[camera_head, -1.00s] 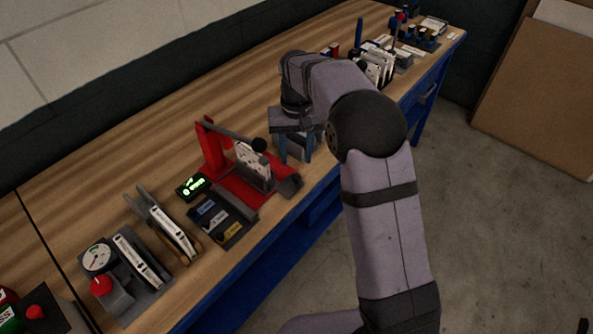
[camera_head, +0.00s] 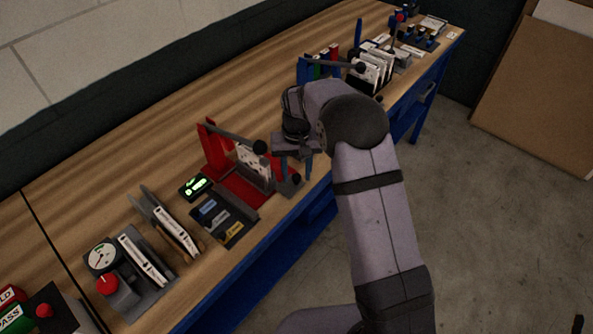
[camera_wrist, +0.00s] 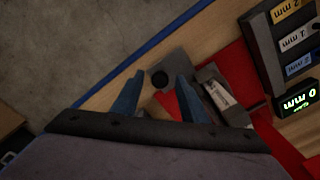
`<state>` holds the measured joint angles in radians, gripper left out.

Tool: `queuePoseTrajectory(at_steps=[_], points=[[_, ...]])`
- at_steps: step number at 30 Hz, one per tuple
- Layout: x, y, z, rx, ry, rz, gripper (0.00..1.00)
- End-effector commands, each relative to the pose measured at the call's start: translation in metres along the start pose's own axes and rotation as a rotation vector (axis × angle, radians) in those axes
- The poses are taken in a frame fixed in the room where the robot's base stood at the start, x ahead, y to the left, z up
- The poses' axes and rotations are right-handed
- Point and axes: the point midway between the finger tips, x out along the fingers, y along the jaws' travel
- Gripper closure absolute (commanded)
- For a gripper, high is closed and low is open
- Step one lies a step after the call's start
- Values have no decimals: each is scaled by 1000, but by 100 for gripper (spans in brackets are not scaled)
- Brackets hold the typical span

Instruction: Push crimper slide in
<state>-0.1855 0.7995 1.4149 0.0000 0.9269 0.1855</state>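The red crimper (camera_head: 213,151) stands on the bench with a dark lever ending in a black knob (camera_head: 260,147). A white filter (camera_head: 252,161) stands upright in it and also shows in the wrist view (camera_wrist: 220,96). A grey block (camera_head: 292,187) lies at the crimper's bench-edge end, partly hidden by my gripper. My gripper (camera_head: 297,177) is just above this end, pointing down.
A display (camera_head: 194,187) and a dark rack of labelled gauges (camera_head: 223,220) sit beside the crimper. A dial fixture (camera_head: 101,257) is further left. More fixtures and filters (camera_head: 373,72) stand at the far right. The bench behind the crimper is clear.

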Motion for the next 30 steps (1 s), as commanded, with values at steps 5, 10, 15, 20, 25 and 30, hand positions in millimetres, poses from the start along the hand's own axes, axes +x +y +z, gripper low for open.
queuePoseTrajectory(at_steps=[5,10,15,20,25,30], points=[[0,0,0,0,0,0,91],[0,0,0,0,0,0,100],[0,-8,8,-2,-2,0,100],[0,-24,22,-4,-1,0,100],[0,-34,32,-2,1,-1,100],[0,-36,35,0,-1,-2,100]])
